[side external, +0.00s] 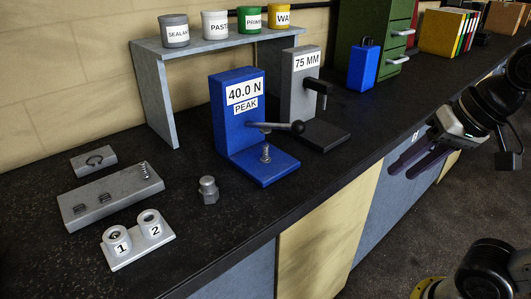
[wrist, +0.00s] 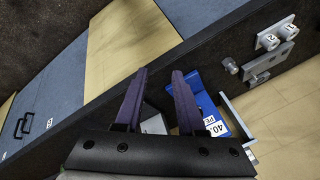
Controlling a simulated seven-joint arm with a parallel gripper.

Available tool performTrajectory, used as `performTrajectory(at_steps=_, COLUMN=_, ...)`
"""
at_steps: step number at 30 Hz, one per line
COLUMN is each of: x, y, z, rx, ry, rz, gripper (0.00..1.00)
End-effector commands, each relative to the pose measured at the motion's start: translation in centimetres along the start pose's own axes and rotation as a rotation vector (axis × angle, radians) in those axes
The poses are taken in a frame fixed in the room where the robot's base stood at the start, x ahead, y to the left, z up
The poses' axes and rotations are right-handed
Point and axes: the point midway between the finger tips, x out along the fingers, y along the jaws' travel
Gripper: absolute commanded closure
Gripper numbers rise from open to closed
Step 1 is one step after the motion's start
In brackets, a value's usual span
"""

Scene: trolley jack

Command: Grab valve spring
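A small coil spring (side external: 145,169) stands on the right end of a grey block (side external: 118,195) at the left of the bench. Another coil spring (side external: 266,153) stands on the base of the blue tester (side external: 233,105), under its lever. I cannot tell which one is the valve spring. My gripper (side external: 404,168) is at the right, out beyond the bench's front edge and far from both springs. In the wrist view its two purple fingers (wrist: 159,76) are apart with nothing between them. The springs are too small to make out there.
A grey 75 MM stand (side external: 301,75) is beside the tester. A white holder (side external: 140,252) has cups 1 and 2. A metal plug (side external: 208,190) and a grey clip block (side external: 93,161) lie nearby. A shelf (side external: 155,98) carries cans. The front of the bench is mostly clear.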

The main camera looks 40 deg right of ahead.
Motion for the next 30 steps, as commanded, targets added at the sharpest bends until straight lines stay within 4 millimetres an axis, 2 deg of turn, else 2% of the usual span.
performTrajectory(at_steps=3, x=-1.9, y=-3.5, z=-3.3, rx=0.269, ry=-0.044, rz=-0.012, gripper=0.62)
performTrajectory(at_steps=7, x=-2.8, y=-7.2, z=-7.3, rx=0.554, ry=-0.105, rz=-0.007, gripper=0.62)
performTrajectory(at_steps=11, x=-2.6, y=-10.6, z=-11.6, rx=0.81, ry=-0.166, rz=0.014, gripper=0.62)
performTrajectory(at_steps=14, x=-1.6, y=-12.7, z=-14.8, rx=0.977, ry=-0.211, rz=0.04, gripper=0.62)
performTrajectory(at_steps=17, x=0.1, y=-14.3, z=-18.0, rx=1.119, ry=-0.252, rz=0.071, gripper=0.62)
performTrajectory(at_steps=22, x=4.6, y=-15.7, z=-23.1, rx=1.301, ry=-0.313, rz=0.13, gripper=0.62)
performTrajectory(at_steps=27, x=10.0, y=-15.4, z=-26.8, rx=1.368, ry=-0.352, rz=0.175, gripper=0.62)
performTrajectory(at_steps=30, x=12.8, y=-14.6, z=-27.8, rx=1.389, ry=-0.365, rz=0.205, gripper=0.62)
